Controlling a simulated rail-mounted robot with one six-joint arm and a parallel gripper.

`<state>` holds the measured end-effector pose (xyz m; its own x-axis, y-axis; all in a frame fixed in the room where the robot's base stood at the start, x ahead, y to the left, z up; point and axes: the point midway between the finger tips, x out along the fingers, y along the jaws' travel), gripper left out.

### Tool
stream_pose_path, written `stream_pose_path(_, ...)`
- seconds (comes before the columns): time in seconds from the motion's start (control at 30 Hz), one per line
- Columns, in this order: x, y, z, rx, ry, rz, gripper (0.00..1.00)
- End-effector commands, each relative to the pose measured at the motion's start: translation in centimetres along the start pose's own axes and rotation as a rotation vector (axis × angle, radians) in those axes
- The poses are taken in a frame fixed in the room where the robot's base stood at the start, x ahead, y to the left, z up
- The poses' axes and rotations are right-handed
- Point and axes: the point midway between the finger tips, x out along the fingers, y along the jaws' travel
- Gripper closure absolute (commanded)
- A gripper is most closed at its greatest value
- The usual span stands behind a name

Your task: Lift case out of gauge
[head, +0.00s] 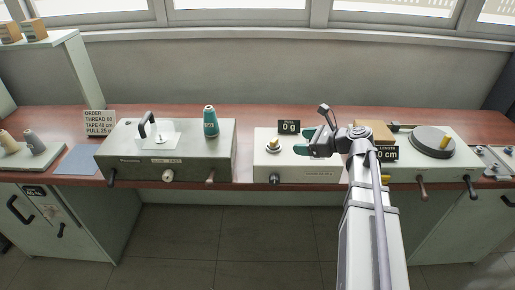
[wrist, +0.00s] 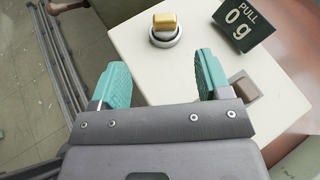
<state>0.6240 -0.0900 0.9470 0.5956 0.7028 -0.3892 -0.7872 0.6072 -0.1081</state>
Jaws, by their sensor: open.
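A small gold case (head: 272,142) sits upright in a round pale holder on top of the white pull gauge (head: 263,161). The wrist view shows the case (wrist: 165,21) in its round holder (wrist: 165,39), near the top edge. The gauge's black display (head: 289,127) reads 0 g; it also shows in the wrist view (wrist: 243,23). My gripper (head: 305,142) has teal fingers, open and empty, just right of the case in the head view. In the wrist view the gripper (wrist: 161,67) has the case ahead of and between its fingertips, apart from both.
A grey-green box (head: 200,152) with a handle and a teal spool (head: 210,122) stands to the left. To the right is a white length unit (head: 405,170) with a dark disc (head: 432,141). An order card (head: 100,123) stands at the back left. Red-brown bench shows between units.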

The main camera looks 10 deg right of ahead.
Motion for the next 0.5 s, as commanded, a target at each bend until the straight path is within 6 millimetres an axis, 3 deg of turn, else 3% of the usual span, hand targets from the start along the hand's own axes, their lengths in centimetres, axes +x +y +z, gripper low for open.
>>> stream_pose_path(0.1,0.0,-0.1,0.1,0.109,-0.006,-0.008,0.3)
stream_pose_path(0.27,0.5,-0.1,0.0,0.121,-0.004,-0.006,0.3)
stream_pose_path(0.5,4.9,-0.1,-0.3,0.118,-0.003,-0.004,0.3)
